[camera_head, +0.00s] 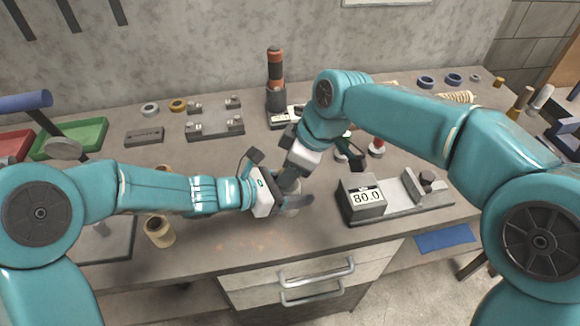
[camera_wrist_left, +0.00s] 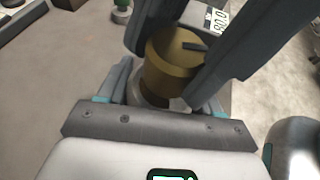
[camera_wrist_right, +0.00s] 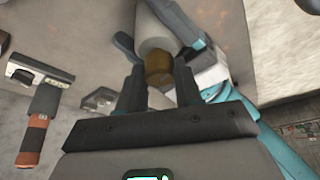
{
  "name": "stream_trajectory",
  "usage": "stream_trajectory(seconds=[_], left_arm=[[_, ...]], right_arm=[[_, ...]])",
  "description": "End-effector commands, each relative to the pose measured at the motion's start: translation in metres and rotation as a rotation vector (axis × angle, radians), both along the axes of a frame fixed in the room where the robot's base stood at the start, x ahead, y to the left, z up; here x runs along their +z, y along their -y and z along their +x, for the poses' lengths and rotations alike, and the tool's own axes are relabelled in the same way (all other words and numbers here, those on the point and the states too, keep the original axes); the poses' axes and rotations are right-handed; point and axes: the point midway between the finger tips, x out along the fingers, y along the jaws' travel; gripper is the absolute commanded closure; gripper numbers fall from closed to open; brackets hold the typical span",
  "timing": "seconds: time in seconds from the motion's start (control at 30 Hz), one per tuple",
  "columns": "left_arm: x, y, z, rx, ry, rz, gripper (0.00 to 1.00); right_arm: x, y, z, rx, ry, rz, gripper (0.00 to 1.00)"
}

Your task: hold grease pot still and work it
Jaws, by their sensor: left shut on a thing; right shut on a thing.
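The grease pot has a pale grey-white body (camera_wrist_right: 154,28) and a brass-coloured lid (camera_wrist_left: 172,62). In the head view only a little of the pale body (camera_head: 290,211) shows between the grippers. My left gripper (camera_head: 296,202) comes in from the left and is shut around the body. My right gripper (camera_head: 290,184) reaches down from above and is shut on the lid, which also shows between its fingers in the right wrist view (camera_wrist_right: 158,69). The lid sits on the body. Whether its thread is engaged cannot be seen.
A tan spool-like cylinder (camera_head: 159,232) stands front left. An orange-and-black handled tool (camera_head: 275,75) stands behind my grippers. The bench front edge is near, above drawers (camera_head: 313,278).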

Motion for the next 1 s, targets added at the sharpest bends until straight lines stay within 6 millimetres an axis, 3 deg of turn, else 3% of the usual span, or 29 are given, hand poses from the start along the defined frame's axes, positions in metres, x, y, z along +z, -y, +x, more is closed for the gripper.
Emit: stream_trajectory(seconds=[0.3, 0.33, 0.4, 0.83, 1.0], left_arm=[[0.0004, -0.0003, 0.0002, 0.001, 0.001, -0.001, 0.77], [0.0004, -0.0003, 0.0002, 0.001, 0.001, -0.001, 0.77], [0.0004, -0.0003, 0.0002, 0.001, 0.000, -0.001, 0.77], [0.0005, 0.0000, 0.0002, 0.001, 0.000, -0.001, 0.77], [0.0006, 0.0000, 0.0002, 0.001, 0.000, -0.002, 0.77]], right_arm=[[0.0005, 0.0004, 0.0004, -0.002, 0.001, 0.000, 0.96], [0.0005, 0.0004, 0.0004, -0.002, 0.001, 0.000, 0.62], [0.0005, 0.0004, 0.0004, -0.002, 0.001, 0.000, 0.40], [-0.0001, 0.0000, 0.0001, 0.004, 0.000, 0.000, 0.40], [-0.0009, 0.0004, 0.0014, 0.097, -0.002, -0.002, 0.40]])
